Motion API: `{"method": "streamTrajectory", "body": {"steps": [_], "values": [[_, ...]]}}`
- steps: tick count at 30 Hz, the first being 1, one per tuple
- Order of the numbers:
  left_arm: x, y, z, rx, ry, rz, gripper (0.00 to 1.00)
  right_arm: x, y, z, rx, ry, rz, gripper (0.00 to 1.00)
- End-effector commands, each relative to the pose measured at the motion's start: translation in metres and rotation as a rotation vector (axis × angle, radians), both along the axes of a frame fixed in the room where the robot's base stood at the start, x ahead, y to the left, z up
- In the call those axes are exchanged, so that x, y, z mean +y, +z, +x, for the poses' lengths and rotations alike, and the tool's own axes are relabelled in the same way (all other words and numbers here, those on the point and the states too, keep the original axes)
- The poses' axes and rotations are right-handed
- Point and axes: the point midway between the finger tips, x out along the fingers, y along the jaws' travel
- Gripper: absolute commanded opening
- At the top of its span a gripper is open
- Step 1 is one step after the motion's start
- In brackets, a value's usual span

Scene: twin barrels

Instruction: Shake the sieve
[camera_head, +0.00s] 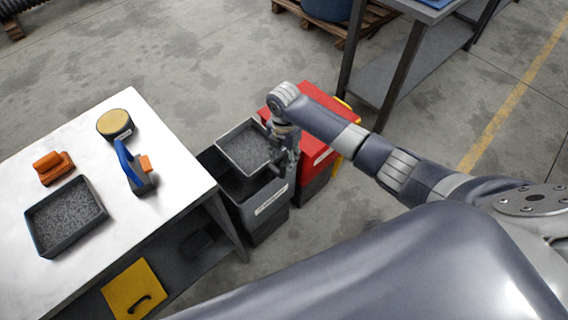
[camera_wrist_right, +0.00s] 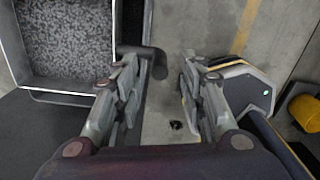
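The sieve (camera_head: 243,147) is a square grey tray holding grey granules. It sits over the dark open bin (camera_head: 268,206) beside the table. In the right wrist view the sieve (camera_wrist_right: 68,84) fills the upper left, with a short dark handle (camera_wrist_right: 156,62) at its right side. My right gripper (camera_head: 284,163) points down at the sieve's right edge. In the wrist view its fingers (camera_wrist_right: 165,66) are spread, with the handle by the left finger and bare floor showing between them. My left gripper is in neither view.
The white table (camera_head: 125,225) at left carries a tray of granules (camera_head: 65,217), an orange block (camera_head: 54,168), a blue-handled tool (camera_head: 135,170) and a round yellow-topped item (camera_head: 115,124). A red bin (camera_head: 313,152) stands right of the dark bin. A metal workbench (camera_head: 385,80) stands behind.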

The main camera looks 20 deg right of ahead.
Motion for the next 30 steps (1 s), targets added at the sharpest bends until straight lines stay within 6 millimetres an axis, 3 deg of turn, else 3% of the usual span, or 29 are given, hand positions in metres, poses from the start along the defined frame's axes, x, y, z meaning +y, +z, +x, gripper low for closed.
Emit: {"method": "streamTrajectory", "body": {"steps": [3,10,24,30], "values": [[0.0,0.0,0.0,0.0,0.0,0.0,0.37,-0.001,0.026,0.001,-0.003,0.001,-0.001,0.38],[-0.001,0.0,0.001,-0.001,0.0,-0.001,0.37,-0.002,0.056,0.0,0.0,-0.001,-0.001,0.38],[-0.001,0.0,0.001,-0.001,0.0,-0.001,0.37,-0.001,0.061,0.0,0.001,-0.015,0.0,0.38],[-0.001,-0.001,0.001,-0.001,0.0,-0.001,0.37,0.006,0.059,-0.006,-0.001,-0.233,-0.002,0.38]]}}
